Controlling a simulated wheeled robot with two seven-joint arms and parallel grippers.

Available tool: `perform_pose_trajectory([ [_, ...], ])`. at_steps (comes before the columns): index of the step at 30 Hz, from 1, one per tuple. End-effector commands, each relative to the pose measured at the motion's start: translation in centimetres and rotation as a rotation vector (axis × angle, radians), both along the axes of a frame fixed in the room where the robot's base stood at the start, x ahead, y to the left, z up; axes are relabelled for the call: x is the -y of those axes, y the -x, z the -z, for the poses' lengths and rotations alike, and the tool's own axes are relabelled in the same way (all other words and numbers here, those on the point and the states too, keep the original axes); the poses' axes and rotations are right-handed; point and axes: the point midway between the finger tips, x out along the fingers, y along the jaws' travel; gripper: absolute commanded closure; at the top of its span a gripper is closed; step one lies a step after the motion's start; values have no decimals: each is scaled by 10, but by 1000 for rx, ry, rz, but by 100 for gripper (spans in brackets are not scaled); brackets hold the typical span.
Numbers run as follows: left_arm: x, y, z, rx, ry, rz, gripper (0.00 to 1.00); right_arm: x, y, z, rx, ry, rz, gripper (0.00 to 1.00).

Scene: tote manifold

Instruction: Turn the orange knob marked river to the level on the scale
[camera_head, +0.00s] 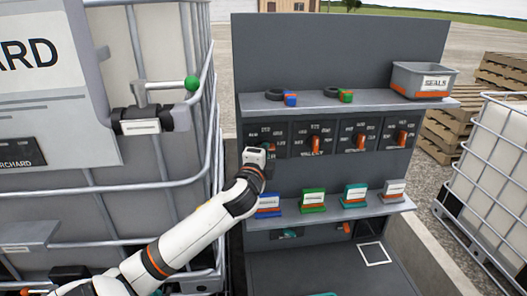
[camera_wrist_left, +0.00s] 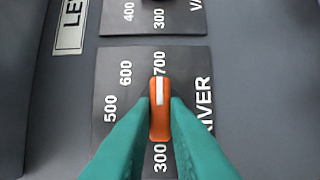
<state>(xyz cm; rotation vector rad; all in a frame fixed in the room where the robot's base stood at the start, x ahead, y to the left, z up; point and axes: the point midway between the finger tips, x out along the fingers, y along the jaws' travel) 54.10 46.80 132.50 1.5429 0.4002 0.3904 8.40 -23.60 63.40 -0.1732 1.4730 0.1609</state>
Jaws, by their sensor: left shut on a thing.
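The orange knob (camera_wrist_left: 160,108) sits on a dark dial plate (camera_wrist_left: 112,85) lettered "IVER", its first letter covered. In the left wrist view the knob's white line points up, close to the 700 mark. The plate also carries 300, 500 and 600. My left gripper (camera_wrist_left: 160,128) has its teal fingers shut on the knob from both sides. In the head view my left gripper (camera_head: 259,158) is at the leftmost dial plate (camera_head: 265,131) of the grey panel, and its knob is hidden there.
More dials with orange knobs (camera_head: 315,145) line the panel to the right. A shelf above holds rings and a grey "SEALS" bin (camera_head: 421,80); a lower shelf (camera_head: 335,215) holds several labelled blocks. A caged tote (camera_head: 150,190) with a green-ended handle (camera_head: 192,83) stands close on the left.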

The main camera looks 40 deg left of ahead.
Motion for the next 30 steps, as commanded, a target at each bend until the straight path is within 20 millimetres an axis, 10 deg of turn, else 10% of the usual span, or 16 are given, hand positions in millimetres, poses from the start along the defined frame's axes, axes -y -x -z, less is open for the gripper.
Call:
perform_pose_trajectory([
  [11,0,0,2,-9,-3,0,100,0,0,0,0,0,0,45],
  [15,0,0,2,-7,-3,0,65,0,0,0,0,0,0,45],
  [30,12,20,4,-5,-2,3,65,-2,0,12,1,-2,1,45],
])
